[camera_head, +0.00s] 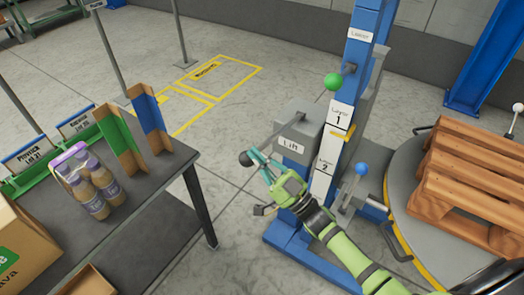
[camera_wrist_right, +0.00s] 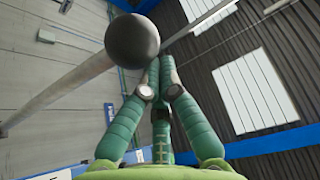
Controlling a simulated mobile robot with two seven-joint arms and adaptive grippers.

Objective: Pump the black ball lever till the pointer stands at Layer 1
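The black ball (camera_head: 246,158) of the lever stands out from the left side of the grey Lift box (camera_head: 292,142). My right gripper (camera_head: 263,166) is right beside the ball, its fingers close to it. In the right wrist view the black ball (camera_wrist_right: 132,40) is large, just up and left of the fingertips (camera_wrist_right: 159,68). The fingertips meet with no object visible between them; I cannot tell whether they touch the ball. A yellow pointer (camera_head: 341,133) sits at the lower edge of the Layer 1 label (camera_head: 339,116), above the Layer 2 label (camera_head: 324,168). My left gripper is not in view.
A green ball (camera_head: 333,81) and a blue ball (camera_head: 361,169) are on other levers by the blue column (camera_head: 357,52). A pallet (camera_head: 465,180) lies on the round turntable (camera_head: 407,210) at right. A dark table (camera_head: 170,222) with bottles stands at left. Floor between is clear.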

